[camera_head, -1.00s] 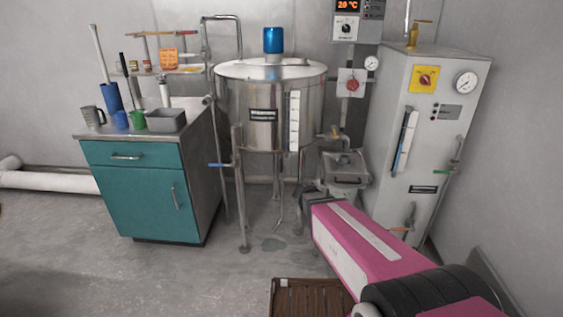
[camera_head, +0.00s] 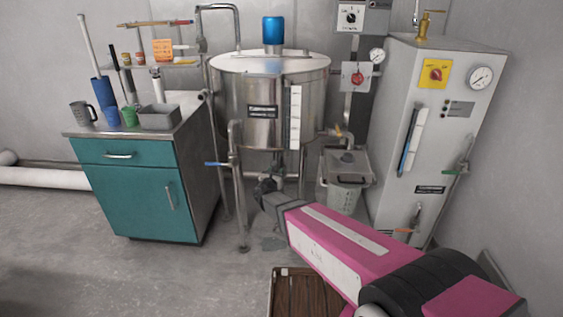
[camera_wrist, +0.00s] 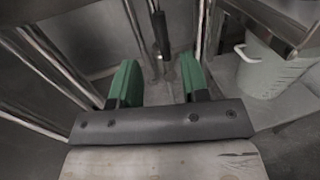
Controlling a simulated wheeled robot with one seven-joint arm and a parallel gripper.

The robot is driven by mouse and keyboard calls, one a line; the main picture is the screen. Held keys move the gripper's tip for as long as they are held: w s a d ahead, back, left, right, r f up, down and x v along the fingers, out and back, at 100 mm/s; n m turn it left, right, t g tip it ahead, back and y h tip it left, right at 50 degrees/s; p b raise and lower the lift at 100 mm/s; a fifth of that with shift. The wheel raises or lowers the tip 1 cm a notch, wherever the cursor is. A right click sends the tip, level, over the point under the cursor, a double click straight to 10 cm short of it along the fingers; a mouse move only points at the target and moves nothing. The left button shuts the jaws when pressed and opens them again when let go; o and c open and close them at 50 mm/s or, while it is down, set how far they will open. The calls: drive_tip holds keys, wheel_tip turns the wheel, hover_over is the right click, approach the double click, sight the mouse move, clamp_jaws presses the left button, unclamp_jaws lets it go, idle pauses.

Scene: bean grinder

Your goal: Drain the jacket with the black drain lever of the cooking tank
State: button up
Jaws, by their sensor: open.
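The steel cooking tank (camera_head: 231,100) with a blue motor on top stands on legs in the middle of the head view. My gripper (camera_head: 265,184) is below the tank's underside, among its legs. In the wrist view my gripper (camera_wrist: 160,75) is open, its two green fingers apart with nothing between the tips. A black upright lever-like handle (camera_wrist: 161,33) appears beyond the fingertips, roughly in line with the gap; it looks like the drain lever. I see no contact. In the head view I cannot make this lever out behind my gripper.
A blue-handled valve (camera_head: 217,164) sits on the pipe left of my gripper. A pale bucket (camera_head: 343,197), also in the wrist view (camera_wrist: 265,70), stands right of the tank. Steel legs and pipes (camera_wrist: 55,60) flank the gripper. A brown slatted grate (camera_head: 300,295) lies in front.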

sight(281, 161)
drive_tip(key=x, duration=0.9)
drive_tip(key=shift+w+d, duration=0.1)
drive_tip(key=shift+w, duration=0.25)
clamp_jaws()
